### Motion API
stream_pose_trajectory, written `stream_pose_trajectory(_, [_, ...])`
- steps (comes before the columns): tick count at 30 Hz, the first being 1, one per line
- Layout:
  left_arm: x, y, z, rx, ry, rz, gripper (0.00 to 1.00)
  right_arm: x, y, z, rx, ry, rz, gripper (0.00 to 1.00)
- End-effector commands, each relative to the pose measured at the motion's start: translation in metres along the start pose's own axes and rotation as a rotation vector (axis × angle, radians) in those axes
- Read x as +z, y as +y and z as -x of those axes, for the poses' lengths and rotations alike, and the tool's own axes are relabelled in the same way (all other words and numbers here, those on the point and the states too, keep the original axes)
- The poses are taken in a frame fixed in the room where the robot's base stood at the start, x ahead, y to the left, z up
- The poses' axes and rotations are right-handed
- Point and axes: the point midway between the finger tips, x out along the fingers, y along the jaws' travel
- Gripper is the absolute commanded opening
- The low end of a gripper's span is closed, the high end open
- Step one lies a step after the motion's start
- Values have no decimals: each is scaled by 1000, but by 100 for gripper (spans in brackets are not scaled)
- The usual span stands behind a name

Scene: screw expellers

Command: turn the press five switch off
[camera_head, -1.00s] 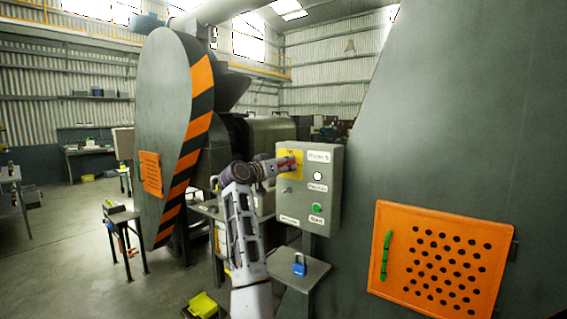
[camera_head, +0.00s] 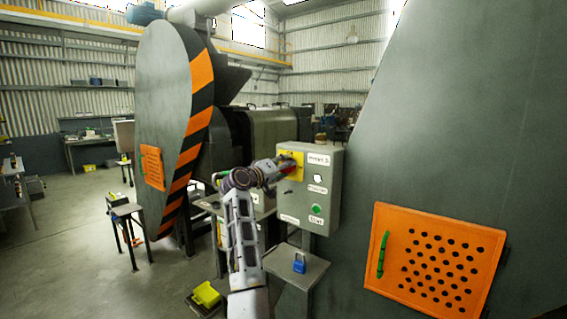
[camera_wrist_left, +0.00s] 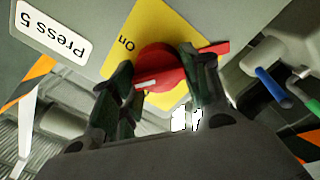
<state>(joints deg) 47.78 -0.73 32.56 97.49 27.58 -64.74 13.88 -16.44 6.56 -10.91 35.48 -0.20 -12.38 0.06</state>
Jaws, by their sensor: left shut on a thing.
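The press five control box (camera_head: 322,187) is grey, with a "Press 5" label, which also shows upside down in the left wrist view (camera_wrist_left: 50,28). On its upper left is a yellow plate (camera_wrist_left: 127,17) with an "On" mark and a red rotary switch (camera_wrist_left: 160,60). My left gripper (camera_wrist_left: 160,85) is shut on the red switch, one dark finger on each side of it. A white mark shows on the knob, and a red handle sticks out past the right finger. In the head view my left gripper (camera_head: 284,167) hides most of the switch. My right gripper is not in view.
The box also has a white lamp and a green start button (camera_head: 316,209). A blue padlock (camera_head: 299,263) sits on a small stand below. An orange perforated panel (camera_head: 436,262) with a green handle is at right. A striped machine guard (camera_head: 165,110) stands at left.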

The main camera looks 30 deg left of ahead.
Motion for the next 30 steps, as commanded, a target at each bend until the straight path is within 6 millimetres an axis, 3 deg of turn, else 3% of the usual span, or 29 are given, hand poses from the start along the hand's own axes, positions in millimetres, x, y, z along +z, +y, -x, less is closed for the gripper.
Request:
stream_pose_trajectory(18, [-1, 0, 0, -2, -1, 411, 22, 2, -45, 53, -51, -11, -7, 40])
stream_pose_trajectory(30, [0, -2, 0, -2, -1, 609, 22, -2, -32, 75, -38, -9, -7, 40])
